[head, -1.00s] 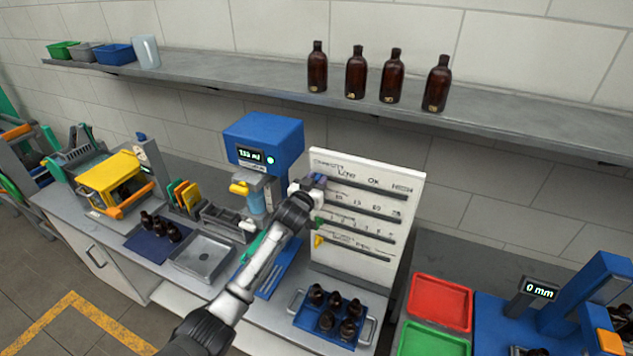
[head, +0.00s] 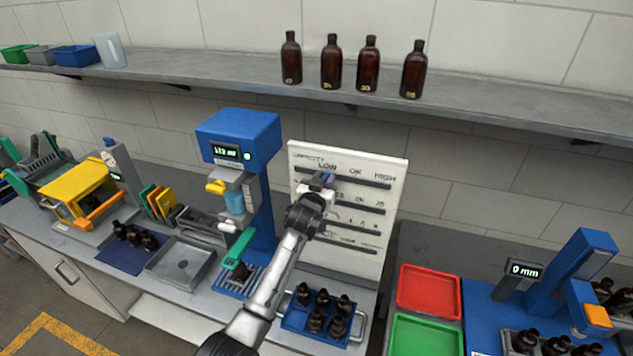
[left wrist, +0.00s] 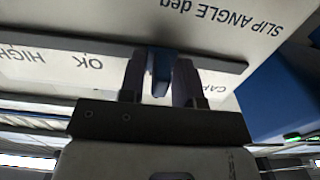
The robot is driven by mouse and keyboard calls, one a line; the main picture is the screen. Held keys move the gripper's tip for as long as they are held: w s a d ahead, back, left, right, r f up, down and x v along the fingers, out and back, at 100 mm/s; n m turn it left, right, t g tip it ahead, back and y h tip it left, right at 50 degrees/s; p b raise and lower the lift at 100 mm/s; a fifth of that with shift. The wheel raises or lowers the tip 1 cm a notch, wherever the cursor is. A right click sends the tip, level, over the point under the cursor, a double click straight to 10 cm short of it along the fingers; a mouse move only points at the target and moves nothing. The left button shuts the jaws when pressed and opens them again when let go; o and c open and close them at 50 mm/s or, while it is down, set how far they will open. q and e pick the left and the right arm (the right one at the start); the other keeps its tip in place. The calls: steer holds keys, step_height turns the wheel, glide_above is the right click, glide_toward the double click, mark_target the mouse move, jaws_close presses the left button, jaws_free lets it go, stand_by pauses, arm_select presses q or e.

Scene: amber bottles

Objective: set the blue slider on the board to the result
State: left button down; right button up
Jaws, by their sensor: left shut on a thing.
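The white board (head: 396,200) stands on the bench with several horizontal slots. Its top row is labelled CAPACITY, with LOW, OK and HIGH from left to right. My left gripper (head: 322,184) is shut on the blue slider (head: 323,176) in the top slot, just under the LOW label. In the left wrist view the blue slider (left wrist: 161,72) sits between the two dark fingers (left wrist: 158,82). The picture there is upside down, with OK and HIGH to the left and LOW hidden. My arm covers parts of the lower rows. My right gripper is not in view.
A blue machine (head: 240,135) with a lit display, seemingly 133 ml, stands left of the board. A blue tray (head: 290,325) of several amber bottles lies below it. Red (head: 430,290) and green (head: 425,338) trays lie to the right. Several bottles stand on the shelf (head: 220,85).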

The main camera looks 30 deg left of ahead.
arm_select(q)
steer(key=c, duration=1.1)
jaws_free()
steer(key=shift+s+d+b, duration=0.4)
steer(key=shift+s+b, duration=0.05)
steer(key=shift+s, duration=1.8)
steer(key=shift+s+d+b, duration=0.4)
steer(key=shift+s+b, duration=0.05)
steer(key=shift+s, duration=1.85)
steer(key=shift+s+d+b, duration=0.4)
steer(key=shift+s+b, duration=0.05)
steer(key=shift+s, duration=1.8)
